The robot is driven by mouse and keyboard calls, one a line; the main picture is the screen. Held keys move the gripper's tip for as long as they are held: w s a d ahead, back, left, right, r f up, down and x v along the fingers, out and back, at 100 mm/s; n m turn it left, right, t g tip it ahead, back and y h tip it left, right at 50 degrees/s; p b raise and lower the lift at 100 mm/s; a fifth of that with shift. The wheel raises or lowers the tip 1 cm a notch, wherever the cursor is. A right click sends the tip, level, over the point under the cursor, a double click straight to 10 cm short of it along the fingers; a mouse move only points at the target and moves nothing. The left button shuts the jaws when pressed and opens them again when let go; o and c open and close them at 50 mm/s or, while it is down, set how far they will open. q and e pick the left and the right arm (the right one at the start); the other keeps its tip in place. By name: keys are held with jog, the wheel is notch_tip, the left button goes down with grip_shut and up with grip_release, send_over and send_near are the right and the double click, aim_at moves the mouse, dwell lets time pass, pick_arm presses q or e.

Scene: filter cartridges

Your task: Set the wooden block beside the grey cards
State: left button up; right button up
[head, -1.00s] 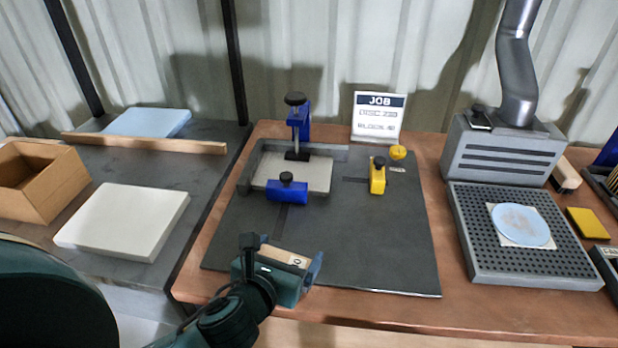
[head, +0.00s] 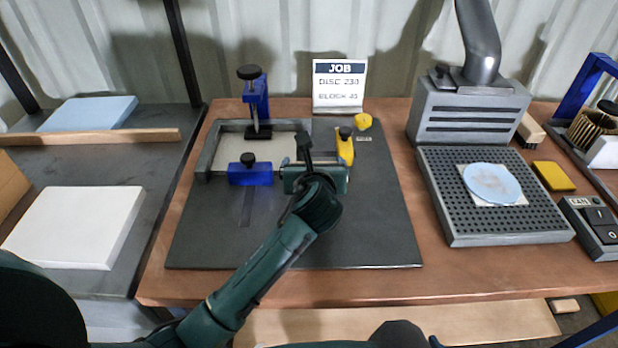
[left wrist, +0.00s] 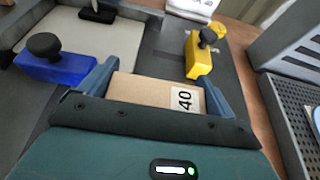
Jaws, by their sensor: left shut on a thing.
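The wooden block (left wrist: 140,90) is a tan piece with a white "40" label, held between the fingers of my left gripper (left wrist: 158,88). In the head view my left gripper (head: 315,178) is over the dark mat, near the right end of the fixture, and its body hides the block. A pale grey flat sheet or stack, seemingly the grey cards (head: 233,149), lies inside the grey corner fence. It also shows in the left wrist view (left wrist: 72,32), ahead and left of the block. I cannot tell whether the block touches the mat. My right gripper is not in view.
A blue clamp (head: 250,174) stands at the cards' front and another (head: 256,100) behind. A yellow clamp (head: 345,146) stands close to the right of my left gripper. A job sign (head: 339,85) is at the back. The mat (head: 350,230) is clear in front.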

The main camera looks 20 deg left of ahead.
pick_arm(q)
jog(key=shift+f, duration=0.35)
notch_tip(320, 180, down, 3)
jog(key=shift+f+b, duration=0.15)
jog(key=shift+b, duration=0.2)
jog(key=o, duration=0.7)
jog(key=shift+f, duration=0.1)
